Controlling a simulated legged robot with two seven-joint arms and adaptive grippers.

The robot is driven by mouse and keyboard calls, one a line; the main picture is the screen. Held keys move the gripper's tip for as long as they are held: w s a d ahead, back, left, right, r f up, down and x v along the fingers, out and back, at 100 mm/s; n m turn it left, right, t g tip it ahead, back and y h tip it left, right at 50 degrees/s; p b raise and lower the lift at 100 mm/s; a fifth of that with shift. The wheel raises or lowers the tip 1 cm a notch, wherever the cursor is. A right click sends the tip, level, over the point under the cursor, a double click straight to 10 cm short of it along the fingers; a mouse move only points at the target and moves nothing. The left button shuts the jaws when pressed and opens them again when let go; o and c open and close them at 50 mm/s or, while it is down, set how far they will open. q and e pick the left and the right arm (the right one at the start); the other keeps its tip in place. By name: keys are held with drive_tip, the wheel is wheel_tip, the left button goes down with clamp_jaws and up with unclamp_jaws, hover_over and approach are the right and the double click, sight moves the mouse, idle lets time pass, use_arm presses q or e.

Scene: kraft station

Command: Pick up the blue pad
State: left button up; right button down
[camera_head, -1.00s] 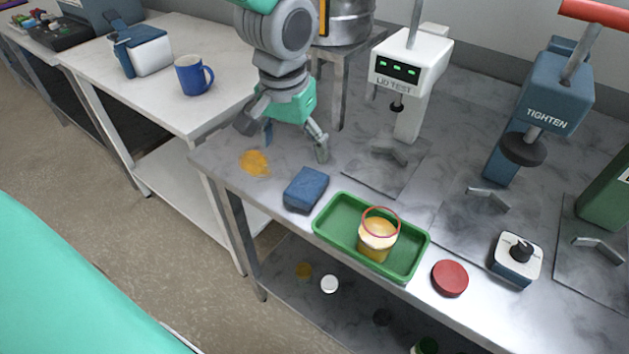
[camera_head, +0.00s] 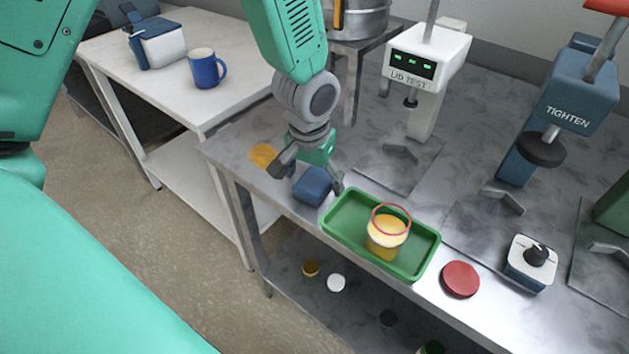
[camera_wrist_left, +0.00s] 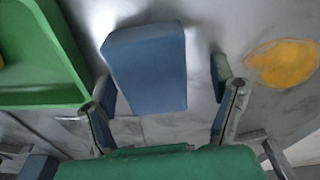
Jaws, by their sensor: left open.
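The blue pad (camera_head: 312,186) lies on the grey marbled bench near its front left, just left of the green tray. My left gripper (camera_head: 308,180) is open above the pad, with its fingers apart on either side of it. In the left wrist view the pad (camera_wrist_left: 147,68) lies ahead of and between the open fingertips (camera_wrist_left: 163,88), and I see no contact with either finger. My right gripper does not show.
The green tray (camera_head: 424,262) holds a jar (camera_head: 387,236) of yellow contents. A yellow spill (camera_head: 263,156) lies left of the pad. A red lid (camera_head: 460,280) lies right of the tray. The lid tester (camera_head: 425,60) stands behind.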

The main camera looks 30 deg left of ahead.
use_arm(q)
drive_tip(key=shift+d+r, duration=0.1)
drive_tip(key=shift+d, duration=0.45)
drive_tip(key=shift+a+f, duration=0.3)
drive_tip(key=shift+a, duration=0.15)
drive_tip(key=shift+d, duration=0.2)
drive_tip(key=c, duration=1.2)
drive_tip(key=shift+d+r, duration=0.1)
drive_tip(key=shift+d, duration=0.05)
